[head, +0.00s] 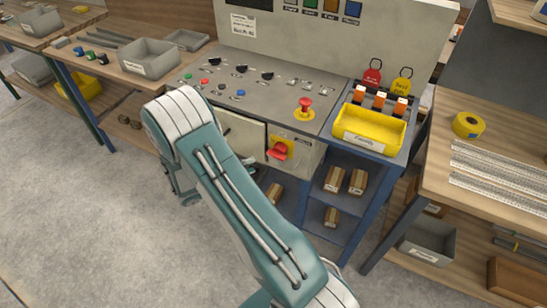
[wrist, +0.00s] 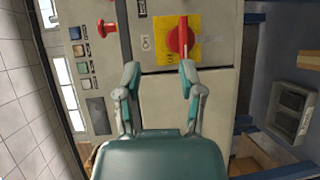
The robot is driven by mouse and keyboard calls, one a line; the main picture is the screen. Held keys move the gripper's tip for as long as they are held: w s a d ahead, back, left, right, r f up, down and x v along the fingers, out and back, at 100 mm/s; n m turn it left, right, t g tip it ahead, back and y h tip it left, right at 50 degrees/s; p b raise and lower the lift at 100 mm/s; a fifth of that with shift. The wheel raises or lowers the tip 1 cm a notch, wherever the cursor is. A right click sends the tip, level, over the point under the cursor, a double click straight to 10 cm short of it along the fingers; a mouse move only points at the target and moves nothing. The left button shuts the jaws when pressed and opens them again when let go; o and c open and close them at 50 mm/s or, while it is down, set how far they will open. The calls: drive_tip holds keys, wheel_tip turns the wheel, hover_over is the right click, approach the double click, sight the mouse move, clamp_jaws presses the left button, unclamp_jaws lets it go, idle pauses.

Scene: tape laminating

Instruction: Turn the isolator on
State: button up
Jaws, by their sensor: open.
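The isolator is a red rotary handle on a yellow plate (head: 279,150) on the front of the grey control cabinet. In the wrist view the isolator (wrist: 181,38) lies beyond my right-hand finger, its handle running up and down the picture. My gripper (wrist: 159,75) is open and empty, with its fingers apart and pointing at the cabinet front. The fingers look short of the handle, which is right of the middle of the gap. In the head view my arm hides most of the gripper.
A red emergency button (head: 305,106) sits on the panel top above the isolator. A yellow bin (head: 368,131) and padlock tags stand to its right. Shelves with small boxes (head: 334,179) are below. A wooden bench (head: 495,150) is at right; the floor at left is clear.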

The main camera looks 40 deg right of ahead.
drive_tip(key=n+t+h, duration=0.1)
drive_tip(key=t, duration=0.1)
approach(274, 157)
drive_tip(key=a, duration=0.1)
drive_tip(key=d, duration=1.1)
drive_tip(key=shift+f, duration=0.25)
drive_tip(key=shift+a, duration=0.1)
clamp_jaws()
